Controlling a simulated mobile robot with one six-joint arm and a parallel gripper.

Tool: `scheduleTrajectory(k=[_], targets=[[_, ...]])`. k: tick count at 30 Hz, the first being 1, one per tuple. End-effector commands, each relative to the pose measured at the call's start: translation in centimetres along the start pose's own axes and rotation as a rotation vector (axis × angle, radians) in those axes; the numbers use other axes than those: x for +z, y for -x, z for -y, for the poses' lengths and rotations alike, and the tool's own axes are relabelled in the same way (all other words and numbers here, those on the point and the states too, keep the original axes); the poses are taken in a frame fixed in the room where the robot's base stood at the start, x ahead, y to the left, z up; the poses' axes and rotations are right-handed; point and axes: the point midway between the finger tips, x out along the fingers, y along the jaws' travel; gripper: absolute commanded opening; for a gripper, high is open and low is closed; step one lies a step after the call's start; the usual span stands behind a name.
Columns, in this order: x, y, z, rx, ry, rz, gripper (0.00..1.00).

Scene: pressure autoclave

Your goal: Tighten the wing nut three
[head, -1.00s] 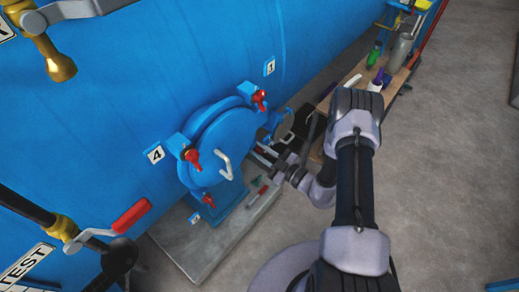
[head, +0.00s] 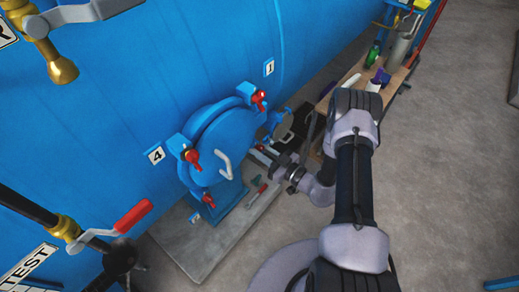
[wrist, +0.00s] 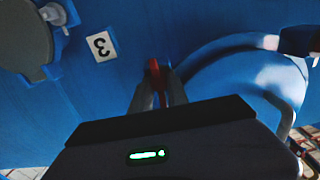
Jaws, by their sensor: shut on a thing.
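A red wing nut (wrist: 153,73) shows in the wrist view beside a white label with the number 3 (wrist: 100,45). My gripper (wrist: 158,88) is shut on this wing nut, with one finger on each side of it. In the head view my gripper (head: 268,158) reaches to the right side of the round blue door (head: 222,140). The held nut cannot be made out there.
Other red wing nuts sit at the door rim, by label 1 (head: 260,97), by label 4 (head: 192,156) and lower down (head: 208,200). A white door handle (head: 225,165) is close by. A wooden bench (head: 393,82) with bottles stands at upper right.

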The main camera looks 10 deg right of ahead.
Motion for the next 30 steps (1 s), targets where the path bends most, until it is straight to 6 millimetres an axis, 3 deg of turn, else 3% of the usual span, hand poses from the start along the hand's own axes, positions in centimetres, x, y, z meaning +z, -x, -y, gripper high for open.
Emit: scheduleTrajectory(k=[9,10,13,24,26,30], targets=[[0.0,0.0,0.0,0.0,-0.002,0.001,0.0],[0.0,0.0,0.0,0.0,-0.002,0.001,0.22],[0.0,0.0,0.0,0.0,-0.001,0.001,0.42],[0.0,0.4,0.0,0.001,-0.001,0.001,0.42],[0.0,1.1,-0.1,0.003,-0.001,0.001,0.42],[-0.1,4.5,-0.2,0.007,-0.002,0.001,0.42]])
